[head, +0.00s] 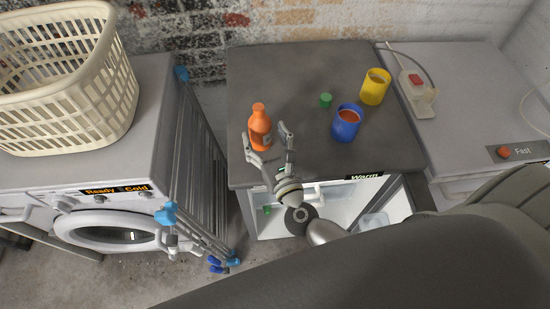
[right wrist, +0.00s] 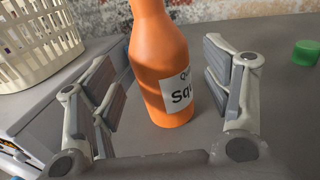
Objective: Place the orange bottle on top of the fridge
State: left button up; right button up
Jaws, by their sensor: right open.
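The orange bottle (head: 260,124) stands upright on the dark top of the fridge (head: 300,82), near its left front. My right gripper (head: 269,143) is open, with one finger on either side of the bottle's lower part. In the right wrist view the bottle (right wrist: 162,65), with a white label, stands between the spread fingers of the gripper (right wrist: 165,85), and gaps show on both sides. The fridge's front is open and its white inside shows below the top. My left gripper is not in view.
A blue cup (head: 345,127), a yellow cup (head: 372,92) and a green cap (head: 326,100) are on the fridge top to the right. A folded drying rack (head: 197,150) stands at left, beside a washing machine (head: 110,215) bearing a cream basket (head: 65,100).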

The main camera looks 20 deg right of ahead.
jog(key=s+b, duration=0.2)
jog(key=s, duration=0.5)
jog(key=shift+f, duration=0.1)
jog(key=shift+s, duration=0.45)
jog(key=shift+a, duration=0.1)
